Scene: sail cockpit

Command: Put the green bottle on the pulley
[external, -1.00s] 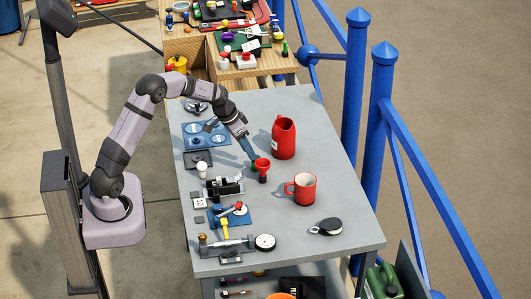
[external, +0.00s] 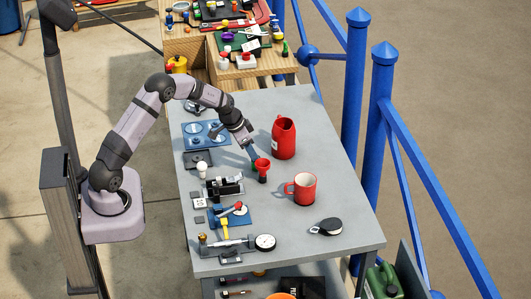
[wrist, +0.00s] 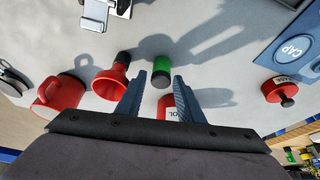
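The green bottle (wrist: 161,69) shows from above in the wrist view, between the tips of my open gripper (wrist: 160,82), with a gap to each finger. In the external view my gripper (external: 253,157) points down just left of the red funnel, and the bottle is mostly hidden there. The pulley (external: 326,227), black and white, lies flat near the front right of the grey table. A similar round thing (wrist: 14,80) shows at the left edge of the wrist view.
The red funnel (external: 263,170) stands close beside the gripper. A red jug (external: 284,138) is behind it, and a red mug (external: 301,189) stands between it and the pulley. A dial gauge (external: 265,242) lies at the front.

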